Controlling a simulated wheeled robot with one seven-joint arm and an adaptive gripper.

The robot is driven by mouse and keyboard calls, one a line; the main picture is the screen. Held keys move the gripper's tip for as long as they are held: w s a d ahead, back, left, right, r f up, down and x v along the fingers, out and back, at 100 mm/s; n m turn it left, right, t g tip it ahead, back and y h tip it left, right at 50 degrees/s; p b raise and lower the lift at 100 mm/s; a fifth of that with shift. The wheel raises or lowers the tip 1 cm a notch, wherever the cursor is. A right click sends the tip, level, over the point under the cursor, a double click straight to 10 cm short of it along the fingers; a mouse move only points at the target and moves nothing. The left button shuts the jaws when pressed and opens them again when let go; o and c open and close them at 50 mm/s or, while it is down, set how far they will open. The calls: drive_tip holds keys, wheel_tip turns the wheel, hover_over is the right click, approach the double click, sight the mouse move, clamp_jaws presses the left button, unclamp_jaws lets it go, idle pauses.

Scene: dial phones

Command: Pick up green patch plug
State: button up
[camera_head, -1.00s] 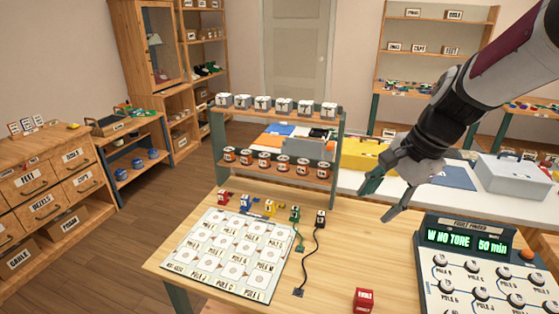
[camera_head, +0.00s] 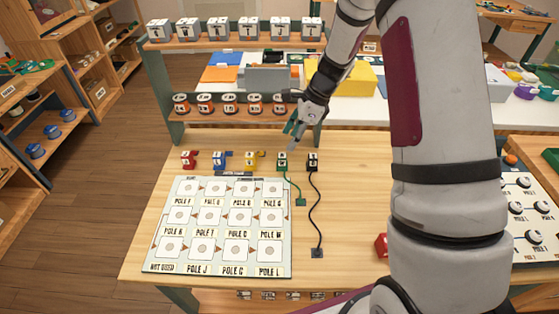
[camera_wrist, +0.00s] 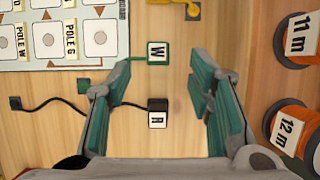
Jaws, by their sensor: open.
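The green patch plug (camera_head: 283,160), marked W, stands on the wooden table in the row of plugs behind the pole board. Its green cord runs to a small green end piece (camera_head: 300,202) on the table. In the wrist view the green plug (camera_wrist: 158,58) lies ahead, just beyond and between the fingertips, apart from them. My gripper (camera_head: 294,134) is open and empty, above and just behind the green and black plugs; its two teal fingers (camera_wrist: 158,75) also show in the wrist view. The black plug (camera_wrist: 157,113), marked R, lies below, between the spread fingers in that picture.
The black plug (camera_head: 312,162) stands close right of the green one; the yellow plug (camera_head: 252,161) is to its left, with blue and red beyond. A shelf with orange spools (camera_head: 229,105) stands behind. The pole board (camera_head: 284,260) lies in front.

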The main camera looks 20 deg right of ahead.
sight(283, 155)
drive_tip(key=p+x, duration=0.1)
drive_tip(key=x, duration=0.8)
drive_tip(key=shift+s+d, duration=0.2)
clamp_jaws()
